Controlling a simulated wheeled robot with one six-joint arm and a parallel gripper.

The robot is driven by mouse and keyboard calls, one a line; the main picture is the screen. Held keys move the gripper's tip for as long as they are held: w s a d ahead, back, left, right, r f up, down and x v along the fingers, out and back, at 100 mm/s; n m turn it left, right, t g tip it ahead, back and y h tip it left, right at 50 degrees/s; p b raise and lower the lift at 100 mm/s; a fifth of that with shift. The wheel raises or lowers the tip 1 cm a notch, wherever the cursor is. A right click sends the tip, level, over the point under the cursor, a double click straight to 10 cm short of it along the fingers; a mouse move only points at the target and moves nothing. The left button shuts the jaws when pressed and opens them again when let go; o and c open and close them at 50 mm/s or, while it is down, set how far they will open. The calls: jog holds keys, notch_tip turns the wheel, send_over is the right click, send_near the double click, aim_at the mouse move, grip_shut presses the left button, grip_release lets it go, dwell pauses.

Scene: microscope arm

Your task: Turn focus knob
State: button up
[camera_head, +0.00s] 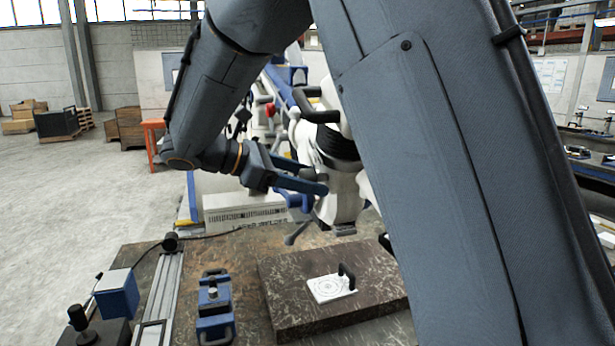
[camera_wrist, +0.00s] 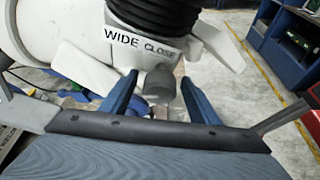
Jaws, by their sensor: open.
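The white microscope arm (camera_head: 343,205) stands behind my arm in the head view, partly hidden by it. In the wrist view its white head (camera_wrist: 90,40) carries the label "WIDE CLOSE" and a black ribbed bellows (camera_wrist: 185,15). A dark grey knob (camera_wrist: 160,84) sticks out below the label. My gripper (camera_head: 315,180) is open beside the white body. In the wrist view its two blue fingers stand on either side of the knob, with a visible gap on both sides. I cannot tell how deep the knob lies between them.
Below is a worktable (camera_head: 240,262) with a dark slab (camera_head: 285,295) bearing a white target plate (camera_head: 328,288). A blue clamp-like fixture (camera_head: 214,305), a metal rail (camera_head: 160,300) and a blue box (camera_head: 117,293) stand left of it.

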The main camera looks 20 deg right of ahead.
jog(key=c, duration=1)
jog(key=m+t+b, duration=0.1)
jog(key=m, duration=0.1)
jog(key=shift+f+m+t+b, duration=0.1)
jog(key=shift+m+t+b, duration=0.2)
jog(key=shift+b, duration=0.1)
jog(key=shift+m+t+h+b, duration=0.3)
jog(key=shift+m+t+b, duration=0.4)
jog(key=shift+m+b, duration=0.45)
jog(key=o, duration=1)
